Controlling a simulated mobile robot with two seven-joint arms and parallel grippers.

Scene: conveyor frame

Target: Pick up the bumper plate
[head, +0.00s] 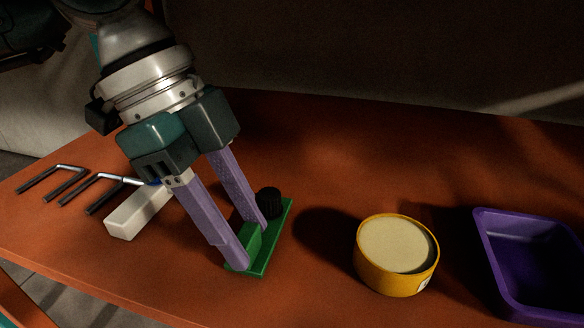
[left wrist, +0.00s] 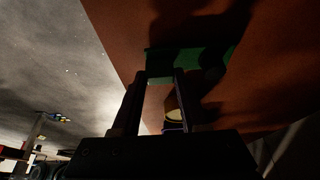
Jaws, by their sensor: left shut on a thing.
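The bumper plate (head: 272,244) is a green plate with a raised green block and a black ribbed knob on it. It is on or just above the orange-brown table, left of the yellow tub; I cannot tell if it touches. My left gripper (head: 249,243) points down with its two purple fingers on either side of the green block, shut on it. In the left wrist view the green plate (left wrist: 190,58) shows dark beyond the fingertips (left wrist: 160,77). My right gripper is not in view.
A yellow round tub (head: 391,280) with a pale top stands right of the plate. A purple tray (head: 495,255) is at the right edge. A white block (head: 136,212) and several dark hex keys (head: 70,184) lie left. The table behind the tub is clear.

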